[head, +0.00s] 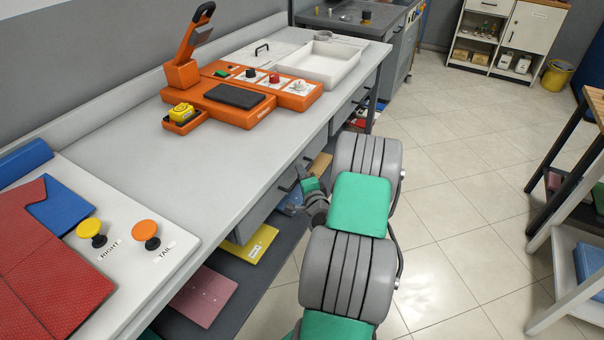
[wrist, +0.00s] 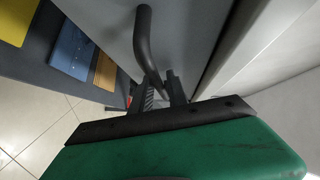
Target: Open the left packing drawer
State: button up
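The left packing drawer (head: 250,217) is a grey front under the white bench top. It looks closed. Its dark bar handle (wrist: 143,40) runs down the middle of the wrist view, against the grey front. My gripper (wrist: 161,82) is at this handle, with one dark finger on each side of the bar's lower end. Whether the fingers press on the bar is hard to see. In the head view my gripper (head: 306,188) is beside the drawer front, partly hidden by my green and grey arm.
Another drawer (head: 346,112) is further along the bench. A lower shelf (head: 262,268) holds coloured folded packs. The bench top (head: 140,135) carries an orange device (head: 230,100), a white tray (head: 328,64) and push buttons. Tiled floor is open to the right, before a wooden-topped table.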

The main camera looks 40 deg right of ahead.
jog(key=shift+c, duration=0.3)
grip_shut()
dwell(1.1)
